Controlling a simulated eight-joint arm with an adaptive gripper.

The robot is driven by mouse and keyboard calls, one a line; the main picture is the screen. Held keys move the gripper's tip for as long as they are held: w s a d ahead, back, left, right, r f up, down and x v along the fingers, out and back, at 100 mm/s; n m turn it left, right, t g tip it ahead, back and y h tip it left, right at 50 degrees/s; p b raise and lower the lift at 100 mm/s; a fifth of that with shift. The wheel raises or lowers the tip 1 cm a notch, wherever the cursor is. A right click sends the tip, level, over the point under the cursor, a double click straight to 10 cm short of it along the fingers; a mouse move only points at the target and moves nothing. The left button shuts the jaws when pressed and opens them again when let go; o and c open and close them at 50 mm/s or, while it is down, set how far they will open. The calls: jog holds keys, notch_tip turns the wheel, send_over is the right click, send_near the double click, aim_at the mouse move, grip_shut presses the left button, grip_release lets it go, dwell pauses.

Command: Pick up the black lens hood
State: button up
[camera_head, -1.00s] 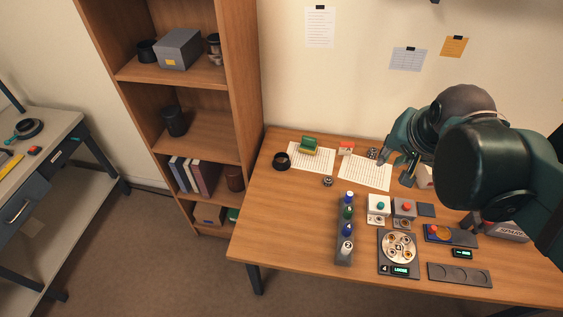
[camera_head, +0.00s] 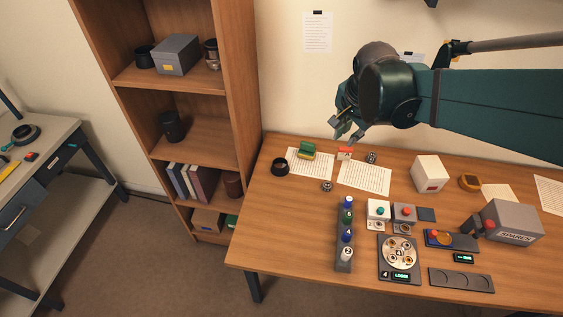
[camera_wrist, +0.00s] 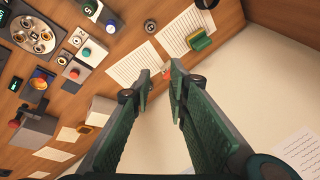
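A short black open ring (camera_head: 280,166), which looks like the lens hood, sits at the left end of the wooden table in the head view. It stands left of a paper sheet, apart from other things. A dark piece of it appears to show at the top edge of the wrist view (camera_wrist: 206,3). My gripper (camera_head: 347,133) is above the back of the table, to the right of the ring and well apart from it. In the wrist view my gripper's fingers (camera_wrist: 160,78) are apart with nothing between them.
A green and yellow block (camera_head: 307,150) and a small red-white box (camera_head: 345,153) lie between ring and gripper. A row of bottles (camera_head: 347,228), button boxes and a grey box (camera_head: 512,222) occupy the right. Other dark cylinders (camera_head: 172,126) stand on the shelf. The table's front left is clear.

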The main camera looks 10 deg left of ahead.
jog(key=w+a+f+m+g, duration=0.1)
jog(key=w+a+f+m, duration=0.4)
jog(key=w+a+f, duration=0.6)
jog(key=m+g+h+b, duration=0.1)
jog(key=m+b, duration=0.1)
jog(key=m, duration=0.2)
send_near(282, 165)
jog(key=r, duration=0.1)
jog(key=shift+w+a+r, duration=0.1)
jog(key=shift+a+r, duration=0.05)
jog(key=shift+a, duration=0.2)
jog(key=shift+w+d+f, duration=0.1)
jog(key=shift+f, duration=0.55)
jog(key=shift+w+d+f, duration=0.1)
jog(key=shift+f, duration=0.55)
jog(key=shift+w+d+f+b, duration=0.1)
jog(key=shift+w+f+b, duration=0.1)
jog(key=shift+f, duration=1.1)
jog(key=shift+w+d+f+b, duration=0.15)
jog(key=shift+w+f, duration=0.05)
jog(key=shift+f, duration=1.05)
